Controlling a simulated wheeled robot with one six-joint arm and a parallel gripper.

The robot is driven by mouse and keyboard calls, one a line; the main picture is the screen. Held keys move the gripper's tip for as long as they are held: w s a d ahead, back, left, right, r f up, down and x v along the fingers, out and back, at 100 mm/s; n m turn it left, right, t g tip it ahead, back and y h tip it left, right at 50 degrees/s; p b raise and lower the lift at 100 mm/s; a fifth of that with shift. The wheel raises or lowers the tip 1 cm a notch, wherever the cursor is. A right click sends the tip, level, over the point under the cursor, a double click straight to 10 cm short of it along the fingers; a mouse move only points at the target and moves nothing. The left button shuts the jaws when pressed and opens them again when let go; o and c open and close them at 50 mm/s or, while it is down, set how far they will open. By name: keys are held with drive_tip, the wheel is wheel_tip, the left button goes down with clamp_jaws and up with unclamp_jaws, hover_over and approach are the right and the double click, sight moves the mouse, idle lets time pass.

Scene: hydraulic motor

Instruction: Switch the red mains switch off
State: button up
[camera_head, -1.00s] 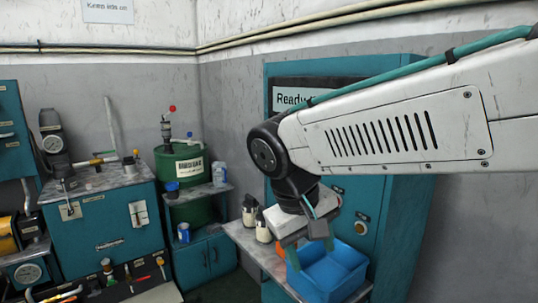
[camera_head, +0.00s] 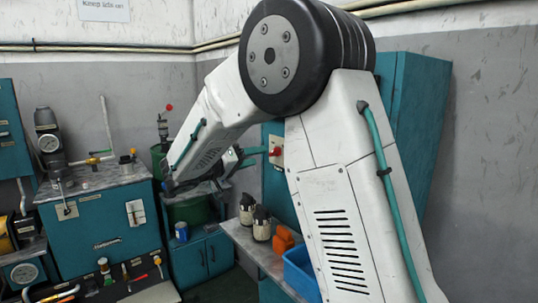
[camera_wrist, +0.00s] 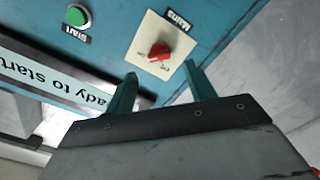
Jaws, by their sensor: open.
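The red mains switch (camera_wrist: 158,52) is a rotary knob on a cream plate (camera_wrist: 146,32) marked "Mains", seen upside down in the wrist view. The small position marks on the plate are too faint to read. My gripper (camera_wrist: 160,69) is open, with its two teal fingers on either side of the switch in that view and nothing between them. Contact cannot be told. In the head view the red switch (camera_head: 277,151) shows on the teal cabinet (camera_head: 423,130), with my gripper (camera_head: 257,151) just left of it, partly hidden by my arm.
A green start button (camera_wrist: 77,15) is beside the switch plate, and a "Ready to start" sign (camera_wrist: 50,80) lies below it in the wrist view. On the bench (camera_head: 243,233) stand two bottles (camera_head: 262,224), an orange item (camera_head: 283,238) and a blue crate (camera_head: 300,270).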

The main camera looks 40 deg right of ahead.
sight(271, 153)
drive_tip(key=d, duration=0.6)
drive_tip(key=c, duration=1)
